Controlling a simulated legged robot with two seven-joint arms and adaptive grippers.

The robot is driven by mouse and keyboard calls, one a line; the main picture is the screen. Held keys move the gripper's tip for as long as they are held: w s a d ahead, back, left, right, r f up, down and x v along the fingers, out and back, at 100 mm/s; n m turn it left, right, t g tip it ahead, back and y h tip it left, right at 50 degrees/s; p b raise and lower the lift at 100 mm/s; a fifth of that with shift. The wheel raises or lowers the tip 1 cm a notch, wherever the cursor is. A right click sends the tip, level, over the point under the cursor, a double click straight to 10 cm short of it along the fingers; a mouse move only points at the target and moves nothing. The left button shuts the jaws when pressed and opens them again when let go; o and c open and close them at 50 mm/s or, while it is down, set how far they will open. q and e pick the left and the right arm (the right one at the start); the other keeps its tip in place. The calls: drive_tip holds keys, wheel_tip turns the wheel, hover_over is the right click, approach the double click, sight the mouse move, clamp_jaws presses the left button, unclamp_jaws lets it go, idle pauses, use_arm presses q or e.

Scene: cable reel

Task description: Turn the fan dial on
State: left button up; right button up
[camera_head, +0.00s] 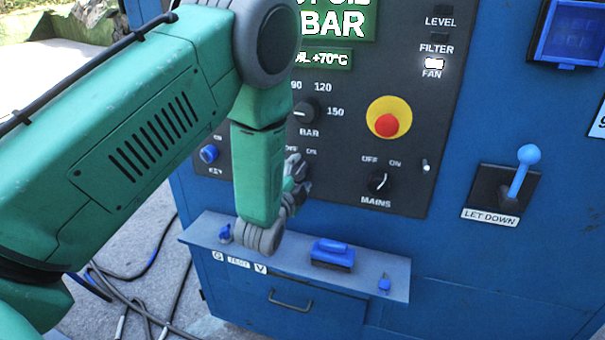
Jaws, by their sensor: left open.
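My left arm comes in from the left and hangs in front of the blue cabinet's black control panel (345,165). My left gripper (297,173) is open at the panel, below the BAR dial (303,112). A small, partly covered label sits just above the gripper. A dial at that spot is mostly hidden behind the gripper, so its setting and any contact cannot be told. The FAN indicator light (433,63) at the upper right of the panel glows white. My right gripper is not in view.
Right of the gripper are the MAINS dial (378,182) and the red and yellow stop button (387,120). A grey shelf (385,262) with small blue items juts out below. The blue LET DOWN lever (521,172) stands far right. Cables lie on the ground.

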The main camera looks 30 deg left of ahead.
use_arm(q)
drive_tip(key=v, duration=1.1)
drive_tip(key=shift+s+d, duration=0.25)
drive_tip(key=shift+d, duration=0.1)
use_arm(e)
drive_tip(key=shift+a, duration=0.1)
use_arm(q)
drive_tip(key=shift+a+f, duration=0.1)
drive_tip(key=shift+a, duration=0.2)
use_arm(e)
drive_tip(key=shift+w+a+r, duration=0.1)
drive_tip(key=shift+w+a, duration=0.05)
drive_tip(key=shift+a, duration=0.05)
